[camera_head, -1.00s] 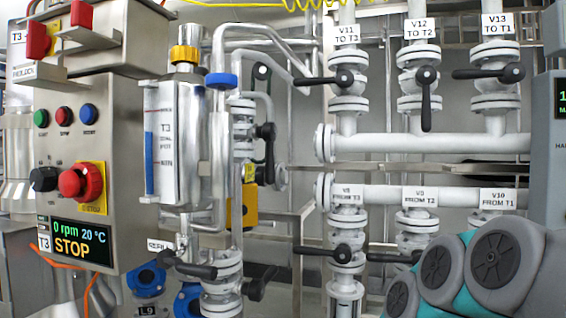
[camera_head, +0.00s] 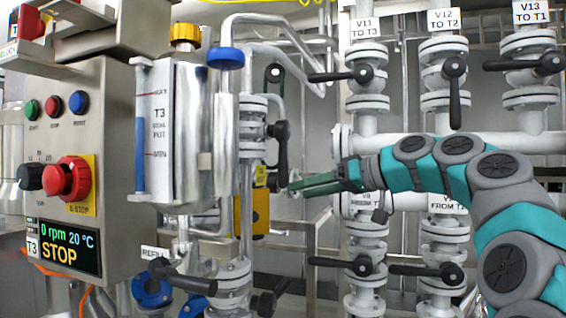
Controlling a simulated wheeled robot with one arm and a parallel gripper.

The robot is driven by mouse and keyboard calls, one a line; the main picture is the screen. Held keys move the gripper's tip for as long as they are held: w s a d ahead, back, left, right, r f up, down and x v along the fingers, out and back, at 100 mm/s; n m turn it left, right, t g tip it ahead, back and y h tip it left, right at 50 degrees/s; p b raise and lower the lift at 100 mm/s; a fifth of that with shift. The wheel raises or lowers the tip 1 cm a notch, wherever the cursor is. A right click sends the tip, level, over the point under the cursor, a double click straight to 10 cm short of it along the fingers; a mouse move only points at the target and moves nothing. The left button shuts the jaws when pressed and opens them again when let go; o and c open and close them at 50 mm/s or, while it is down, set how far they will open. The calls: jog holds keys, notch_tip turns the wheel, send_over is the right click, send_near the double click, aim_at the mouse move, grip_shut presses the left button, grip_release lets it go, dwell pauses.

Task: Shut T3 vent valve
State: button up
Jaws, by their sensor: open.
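No label reading vent valve is legible. A black-handled valve (camera_head: 281,147) sits on the white flanged pipe right of the T3 seal pot (camera_head: 170,130), its lever hanging down. My gripper (camera_head: 292,186) reaches in from the right with green fingers pointing left. Its tips are close to the lower end of the hanging lever; contact cannot be made out. It is open, with nothing seen held.
The T3 control box (camera_head: 75,160) stands at left, showing STOP and 0 rpm. Valves V11 (camera_head: 363,73), V12 (camera_head: 454,68) and V13 (camera_head: 549,64) are at upper right. More black-handled valves (camera_head: 362,265) lie below my arm. A yellow box (camera_head: 256,212) is behind the pipe.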

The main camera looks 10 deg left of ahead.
aim_at(287, 158)
notch_tip(287, 158, up, 6)
jog(key=w+n+t+y+b, duration=0.1)
jog(key=w+n+y, duration=0.1)
jog(key=n, duration=0.2)
jog(key=shift+d+y, duration=0.35)
jog(key=shift+y, duration=0.05)
jog(key=shift+p+x, duration=0.9)
jog(key=shift+x, duration=2.95)
jog(key=shift+r, duration=0.15)
grip_shut()
